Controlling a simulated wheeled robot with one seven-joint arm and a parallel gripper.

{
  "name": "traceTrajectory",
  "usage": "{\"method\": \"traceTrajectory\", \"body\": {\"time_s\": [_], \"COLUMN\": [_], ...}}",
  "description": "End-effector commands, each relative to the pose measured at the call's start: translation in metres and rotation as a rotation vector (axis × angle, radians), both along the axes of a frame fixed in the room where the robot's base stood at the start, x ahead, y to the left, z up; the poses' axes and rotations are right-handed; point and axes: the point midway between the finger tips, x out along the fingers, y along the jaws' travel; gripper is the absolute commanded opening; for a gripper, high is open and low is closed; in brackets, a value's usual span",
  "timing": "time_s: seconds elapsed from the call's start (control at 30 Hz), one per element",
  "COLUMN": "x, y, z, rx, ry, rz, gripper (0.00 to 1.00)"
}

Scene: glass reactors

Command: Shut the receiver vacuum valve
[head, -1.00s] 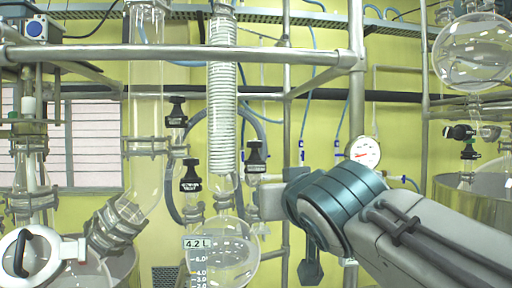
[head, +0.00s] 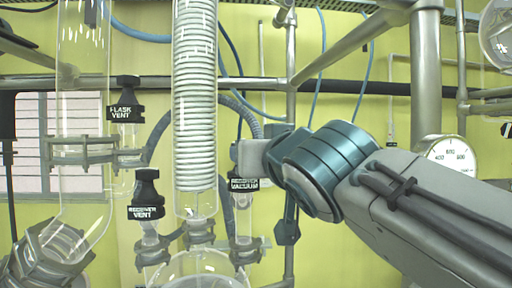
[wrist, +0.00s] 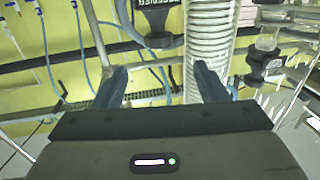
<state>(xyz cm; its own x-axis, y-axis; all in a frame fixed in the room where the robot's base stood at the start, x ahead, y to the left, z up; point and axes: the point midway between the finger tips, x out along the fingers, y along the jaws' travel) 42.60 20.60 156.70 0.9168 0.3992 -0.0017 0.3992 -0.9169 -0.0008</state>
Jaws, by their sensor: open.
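The receiver vacuum valve (head: 244,184) has a black knob with a white label, right of the coiled condenser. My gripper (head: 250,155) hides the knob's upper part in the head view. In the wrist view, the valve knob (wrist: 157,22) appears inverted at the top, between the lines of my two blue fingers and beyond their tips. My gripper's fingers (wrist: 158,72) are open with nothing between them. I cannot tell whether the fingers touch the knob. The knob's turn position is unclear.
The receiver vent valve (head: 146,195) and flask vent valve (head: 125,100) stand to the left. The glass coil condenser (head: 195,110) is close beside the gripper. A round flask (head: 200,270) sits below. Steel frame pipes (head: 428,80) and a gauge (head: 447,155) are at right.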

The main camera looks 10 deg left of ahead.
Motion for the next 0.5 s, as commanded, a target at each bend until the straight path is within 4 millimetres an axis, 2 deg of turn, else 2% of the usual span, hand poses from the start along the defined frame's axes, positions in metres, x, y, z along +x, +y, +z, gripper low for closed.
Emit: {"method": "traceTrajectory", "body": {"time_s": [0.13,0.23,0.5], "x": [0.003,0.013,0.059], "y": [0.002,0.006,0.024], "z": [0.001,0.001,0.002], "rx": [0.0,-0.002,-0.003], "ry": [0.0,0.002,0.003], "rz": [0.0,-0.001,-0.003], "gripper": [0.67,0.67,0.67]}}
